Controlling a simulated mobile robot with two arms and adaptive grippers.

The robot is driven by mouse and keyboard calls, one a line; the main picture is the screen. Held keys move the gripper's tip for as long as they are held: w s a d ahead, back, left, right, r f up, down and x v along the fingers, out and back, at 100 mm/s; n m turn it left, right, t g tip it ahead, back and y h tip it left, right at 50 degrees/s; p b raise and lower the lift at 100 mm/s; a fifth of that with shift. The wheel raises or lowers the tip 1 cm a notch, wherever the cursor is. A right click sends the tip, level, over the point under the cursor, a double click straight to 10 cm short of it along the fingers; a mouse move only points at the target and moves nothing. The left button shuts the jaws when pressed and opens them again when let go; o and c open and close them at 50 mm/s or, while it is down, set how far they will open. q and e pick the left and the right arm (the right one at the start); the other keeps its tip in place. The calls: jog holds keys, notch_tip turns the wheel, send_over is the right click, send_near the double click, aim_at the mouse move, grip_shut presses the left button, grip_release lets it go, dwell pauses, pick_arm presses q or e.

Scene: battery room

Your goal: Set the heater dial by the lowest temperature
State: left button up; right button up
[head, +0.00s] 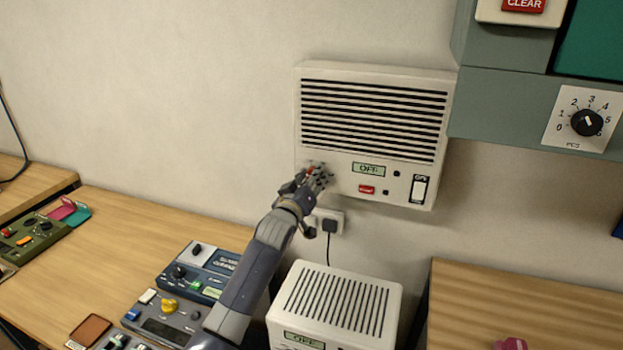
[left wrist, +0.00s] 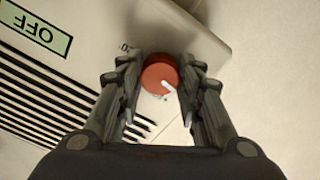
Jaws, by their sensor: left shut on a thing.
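The white wall heater (head: 400,178) hangs on the wall in the middle of the head view, with dark slats and a small display (head: 369,169) reading OFF. My left gripper (head: 318,176) is at the heater's lower left corner and hides most of the dial there. In the left wrist view the dial (left wrist: 160,75) is a round red knob with a white pointer mark. The fingers of my left gripper (left wrist: 158,85) are on both sides of the knob, shut on it. Scale marks beside the knob are mostly hidden. My right gripper is not in view.
A red button (head: 366,189) and a white switch (head: 419,189) are on the heater's front. A plug (head: 328,222) sits below it. A second white unit (head: 337,300) stands lower down. A bench (head: 120,250) holds several devices. A numbered knob (head: 586,122) is at right.

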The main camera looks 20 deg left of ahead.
pick_arm(q)
jog(key=shift+m+p, duration=0.3)
jog(key=shift+m, duration=4.7)
jog(key=o, duration=1.1)
jog(key=shift+c, duration=0.2)
jog(key=shift+s, duration=0.15)
jog(key=s, duration=1.1)
jog(key=shift+s+a, duration=0.2)
jog(key=shift+s, duration=0.15)
